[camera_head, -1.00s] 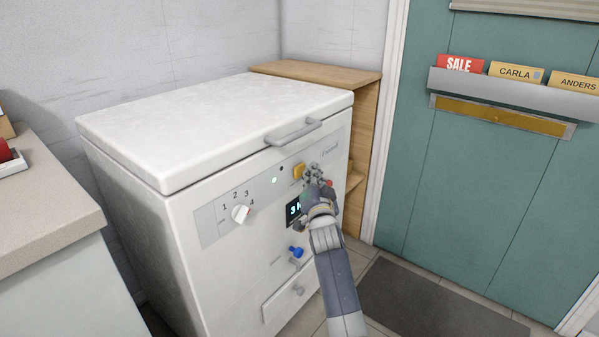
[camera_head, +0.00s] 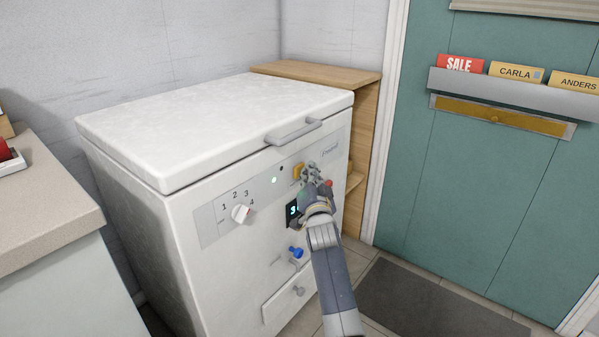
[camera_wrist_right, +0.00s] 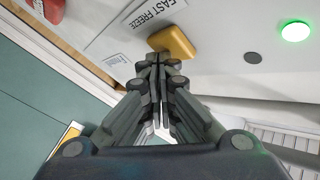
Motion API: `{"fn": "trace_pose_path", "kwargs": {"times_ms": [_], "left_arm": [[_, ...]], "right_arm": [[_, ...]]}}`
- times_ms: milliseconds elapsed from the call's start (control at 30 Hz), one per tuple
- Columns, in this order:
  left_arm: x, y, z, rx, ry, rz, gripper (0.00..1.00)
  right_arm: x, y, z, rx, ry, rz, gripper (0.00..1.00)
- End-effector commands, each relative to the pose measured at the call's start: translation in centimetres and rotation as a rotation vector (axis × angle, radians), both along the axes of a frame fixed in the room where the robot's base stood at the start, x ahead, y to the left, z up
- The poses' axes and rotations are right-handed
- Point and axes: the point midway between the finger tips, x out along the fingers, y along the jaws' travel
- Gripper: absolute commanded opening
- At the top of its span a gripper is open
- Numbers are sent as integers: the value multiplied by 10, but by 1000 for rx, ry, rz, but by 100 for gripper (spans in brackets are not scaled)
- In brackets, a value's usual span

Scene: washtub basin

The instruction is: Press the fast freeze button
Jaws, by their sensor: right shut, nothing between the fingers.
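The white chest freezer (camera_head: 180,220) stands against the wall with its lid closed. On its front panel is a yellow button (camera_head: 298,171). In the right wrist view the yellow button (camera_wrist_right: 172,43) sits beside a "FAST FREEZE" label (camera_wrist_right: 150,22). My right gripper (camera_head: 310,171) is shut and empty, its fingertips pointing at the button. In the right wrist view the fingertips (camera_wrist_right: 158,58) overlap the button's lower edge; I cannot tell whether they touch it. My left gripper is not in view.
A blue knob (camera_head: 296,252) is lower down. A counter (camera_head: 40,195) stands left, a teal door (camera_head: 480,190) right.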

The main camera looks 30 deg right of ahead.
Motion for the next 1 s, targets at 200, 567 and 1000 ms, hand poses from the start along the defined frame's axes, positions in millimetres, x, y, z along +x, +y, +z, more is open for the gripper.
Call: {"fn": "trace_pose_path", "kwargs": {"times_ms": [200, 567, 1000], "left_arm": [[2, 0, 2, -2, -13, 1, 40], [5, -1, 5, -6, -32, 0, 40], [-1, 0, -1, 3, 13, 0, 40]], "right_arm": [[1, 1, 0, 1, 0, 0, 0], [2, 1, 0, 0, 0, 0, 0], [0, 0, 0, -1, 0, 0, 0]]}}
